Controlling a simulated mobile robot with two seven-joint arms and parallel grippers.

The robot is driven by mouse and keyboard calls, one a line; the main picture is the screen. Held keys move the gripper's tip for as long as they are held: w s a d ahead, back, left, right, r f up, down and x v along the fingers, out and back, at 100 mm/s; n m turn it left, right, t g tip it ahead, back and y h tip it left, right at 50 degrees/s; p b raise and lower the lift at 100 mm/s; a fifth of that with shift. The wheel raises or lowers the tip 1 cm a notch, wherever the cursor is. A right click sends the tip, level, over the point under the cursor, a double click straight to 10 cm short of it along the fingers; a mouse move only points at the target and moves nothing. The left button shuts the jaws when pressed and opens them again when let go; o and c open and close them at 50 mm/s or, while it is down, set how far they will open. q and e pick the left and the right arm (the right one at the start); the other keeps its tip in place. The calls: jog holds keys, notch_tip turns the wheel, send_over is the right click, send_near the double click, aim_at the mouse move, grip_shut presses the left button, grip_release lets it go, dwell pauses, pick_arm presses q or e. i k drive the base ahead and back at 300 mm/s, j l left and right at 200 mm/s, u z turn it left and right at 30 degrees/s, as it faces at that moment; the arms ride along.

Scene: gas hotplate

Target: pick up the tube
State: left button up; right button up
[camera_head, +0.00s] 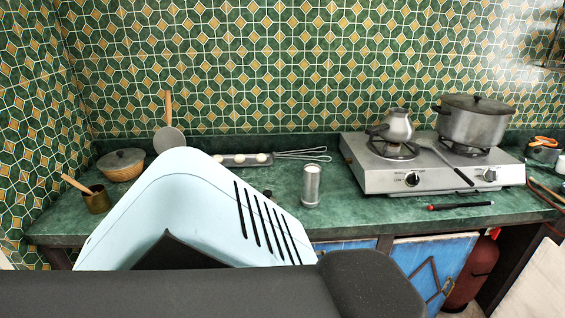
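A silver, upright cylinder (311,185) stands on the green counter (375,221) near its front edge, left of the stove. It is the most tube-like thing in view; I cannot tell for sure that it is the tube. A large light-blue slotted part and dark grey links of my own body fill the lower left and bottom, close to the camera. They hide part of the counter to the left of the cylinder. No gripper fingers show, so neither gripper can be placed relative to the cylinder.
A gas hotplate (380,178) carries a kettle (397,126) and a lidded pot (474,124). A black-and-red stick (459,206) lies in front. A tray (234,162) holds pale round things beside a whisk (303,154). A lidded bowl (122,165) and a cup (97,200) stand left.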

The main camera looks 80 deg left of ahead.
aim_at(310, 198)
jog(key=u, duration=2.2)
